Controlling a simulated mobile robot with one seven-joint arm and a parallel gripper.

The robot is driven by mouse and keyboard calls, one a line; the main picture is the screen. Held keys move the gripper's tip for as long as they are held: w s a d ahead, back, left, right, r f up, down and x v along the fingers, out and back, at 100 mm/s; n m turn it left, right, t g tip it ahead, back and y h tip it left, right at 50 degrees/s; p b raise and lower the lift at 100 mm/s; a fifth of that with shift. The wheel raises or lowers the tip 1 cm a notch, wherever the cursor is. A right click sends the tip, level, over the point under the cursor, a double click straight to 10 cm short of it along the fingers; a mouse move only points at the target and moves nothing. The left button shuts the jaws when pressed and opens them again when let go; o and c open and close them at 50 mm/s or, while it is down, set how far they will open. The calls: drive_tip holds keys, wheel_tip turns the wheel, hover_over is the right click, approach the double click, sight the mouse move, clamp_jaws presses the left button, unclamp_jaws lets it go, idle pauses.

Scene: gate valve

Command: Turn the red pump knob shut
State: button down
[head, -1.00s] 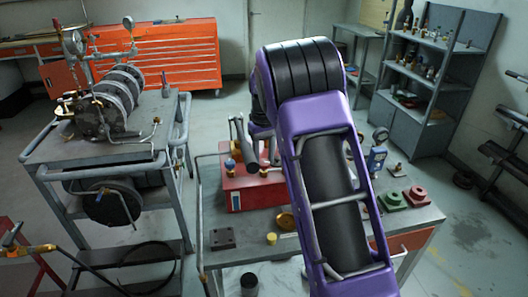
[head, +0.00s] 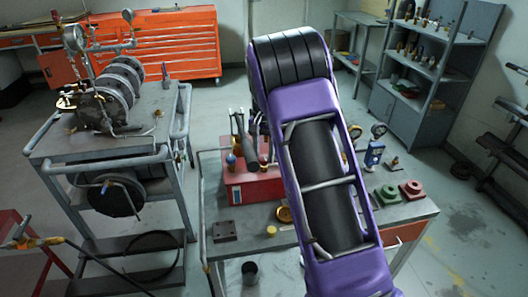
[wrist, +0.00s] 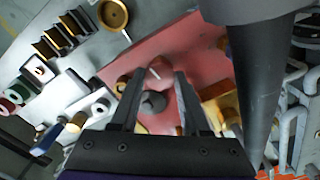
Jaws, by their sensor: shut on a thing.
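The red pump (head: 252,190) stands on the workbench, partly behind my arm in the head view. In the wrist view its red top (wrist: 176,42) fills the middle. My gripper (wrist: 158,74) points down at this top, its two dark fingers on either side of a small red knob (wrist: 160,67). The fingers are shut on the knob; the exact contact is hard to see. A dark grey round part (wrist: 152,102) lies between the fingers, nearer the palm. In the head view my arm hides the gripper and most of the knob's surroundings.
A dark cylindrical handle (wrist: 258,75) rises close beside my gripper. A brass dish (wrist: 113,13) and several small blocks lie on the workbench (head: 270,250). Green and red flanged parts (head: 390,195) sit at its right. A steel cart (head: 100,150) with machinery stands left.

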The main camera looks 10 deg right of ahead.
sight(264, 157)
drive_tip(key=shift+r+m, duration=0.1)
drive_tip(key=shift+m, duration=0.8)
drive_tip(key=shift+c, duration=1.9)
unclamp_jaws()
wheel_tip(264, 157, up, 17)
drive_tip(key=shift+r, duration=0.2)
